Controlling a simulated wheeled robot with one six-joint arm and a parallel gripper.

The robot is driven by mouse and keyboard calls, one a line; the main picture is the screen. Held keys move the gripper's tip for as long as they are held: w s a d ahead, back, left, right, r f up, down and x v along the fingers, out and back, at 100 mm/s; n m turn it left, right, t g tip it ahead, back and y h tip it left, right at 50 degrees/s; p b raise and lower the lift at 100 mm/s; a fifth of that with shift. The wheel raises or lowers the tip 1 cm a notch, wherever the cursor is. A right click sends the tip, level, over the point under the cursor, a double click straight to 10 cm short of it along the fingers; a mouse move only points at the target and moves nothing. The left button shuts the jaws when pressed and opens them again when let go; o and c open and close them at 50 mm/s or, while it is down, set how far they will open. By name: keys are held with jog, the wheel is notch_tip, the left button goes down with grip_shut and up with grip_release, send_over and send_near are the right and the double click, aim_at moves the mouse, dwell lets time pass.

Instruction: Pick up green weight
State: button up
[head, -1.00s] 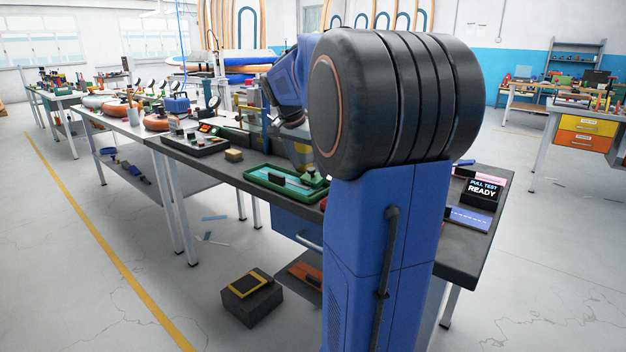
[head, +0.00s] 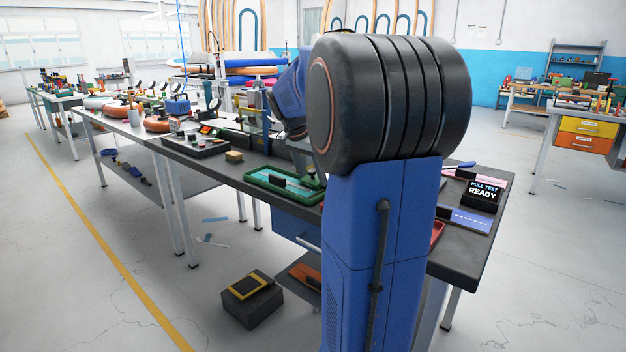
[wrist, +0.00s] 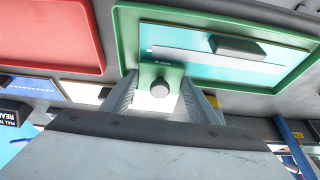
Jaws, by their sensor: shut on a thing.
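The weight is at the near edge of a green tray (wrist: 124,42), which holds a teal panel and a black block. I cannot tell whether the weight touches the tray. In the head view the green weight (head: 311,181) shows at the right end of the green tray (head: 252,181), partly hidden by my arm. My fingertips are hidden there.
A red tray (wrist: 50,38) lies beside the green tray in the wrist view. A "PULL TEST READY" display (head: 482,193) stands at the bench's right end. A tan block (head: 234,156) and a dark tray of parts (head: 195,147) lie further left on the bench.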

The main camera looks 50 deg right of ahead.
aim_at(311, 170)
notch_tip(311, 170, up, 9)
jog(key=shift+r, duration=0.2)
jog(key=shift+a+r, duration=0.1)
jog(key=shift+r, duration=0.05)
jog(key=shift+w+a+f+y, duration=0.1)
jog(key=shift+a+f+y, duration=0.3)
jog(key=shift+f, duration=1.25)
jog(key=shift+w+a+f+y, duration=0.15)
jog(key=shift+f+y, duration=0.4)
jog(key=shift+f, duration=1.1)
jog(key=shift+w+a+f+y, duration=0.1)
jog(key=shift+a+f+y, duration=0.3)
jog(key=shift+f, duration=1.25)
jog(key=shift+d+f, duration=0.1)
jog(key=shift+f, duration=0.05)
jog(key=o, duration=1.6)
